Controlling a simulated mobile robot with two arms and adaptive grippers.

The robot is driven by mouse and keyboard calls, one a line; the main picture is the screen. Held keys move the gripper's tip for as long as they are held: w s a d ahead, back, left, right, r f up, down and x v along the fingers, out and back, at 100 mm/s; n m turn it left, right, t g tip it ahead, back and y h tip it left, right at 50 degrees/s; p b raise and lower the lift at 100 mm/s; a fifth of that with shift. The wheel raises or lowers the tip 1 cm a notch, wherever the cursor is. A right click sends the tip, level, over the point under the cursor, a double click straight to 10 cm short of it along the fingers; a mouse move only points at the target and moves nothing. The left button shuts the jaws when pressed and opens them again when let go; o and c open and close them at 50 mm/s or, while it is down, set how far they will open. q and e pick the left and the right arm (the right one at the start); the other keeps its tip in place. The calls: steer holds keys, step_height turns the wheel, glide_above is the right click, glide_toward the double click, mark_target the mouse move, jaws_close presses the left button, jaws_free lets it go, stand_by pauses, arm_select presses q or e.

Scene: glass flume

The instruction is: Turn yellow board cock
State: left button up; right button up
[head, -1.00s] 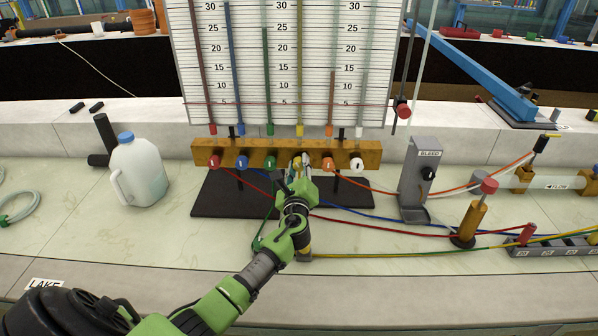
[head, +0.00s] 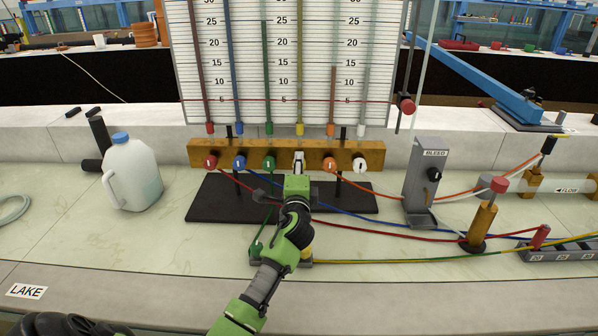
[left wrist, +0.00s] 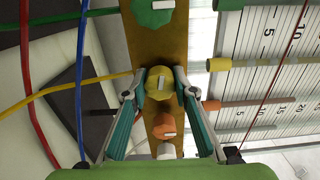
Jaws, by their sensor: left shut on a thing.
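The yellow board cock (left wrist: 159,83) is a round knob with a pale bar on its face, on the wooden manifold bar of the manometer board. My left gripper (left wrist: 160,92) has a finger on each side of it in the left wrist view and is shut on it. In the head view my left gripper (head: 298,168) reaches the bar between the green cock (head: 269,163) and the orange cock (head: 330,165), and hides the yellow cock. The yellow tube (head: 299,70) rises above it on the scale. My right gripper is not in view.
Red (head: 210,163), blue (head: 239,162) and white (head: 360,164) cocks share the bar (head: 200,146). Coloured hoses cross the bench. A bleed post (head: 425,175) stands right, a white jug (head: 133,172) left.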

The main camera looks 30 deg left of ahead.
arm_select(q)
steer(key=shift+f+n+b, duration=0.15)
steer(key=shift+n+b, duration=0.35)
steer(key=shift+n, duration=0.6)
steer(key=o, duration=1.1)
steer(key=v, duration=1.2)
steer(key=shift+s, duration=0.1)
